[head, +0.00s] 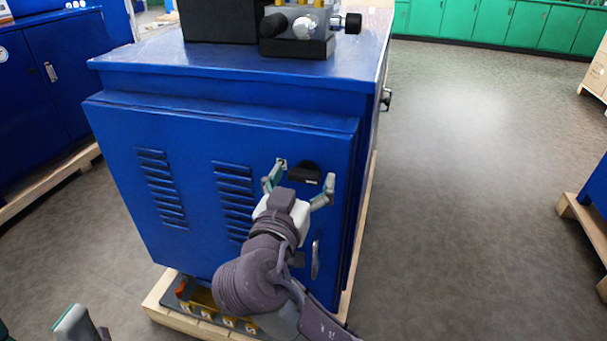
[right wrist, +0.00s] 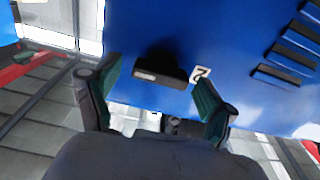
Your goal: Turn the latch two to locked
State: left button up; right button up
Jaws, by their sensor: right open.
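The latch two is a black knob (head: 306,172) on the upper right of the blue cabinet door (head: 190,135). Its bar lies roughly level across the door. My right gripper (head: 300,182) is open in front of the latch, with one finger to each side. My left gripper (head: 38,326) shows only as spread fingertips at the bottom left.
A metal handle (head: 315,258) is lower on the door, beside my right arm. Louvres (head: 236,198) are left of the latch. A black device (head: 300,30) stands on the cabinet top. The cabinet rests on a wooden pallet (head: 155,300). Grey floor (head: 470,180) is clear at right.

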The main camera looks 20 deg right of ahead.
jog(key=c, duration=1.2)
jog(key=shift+o, duration=0.2)
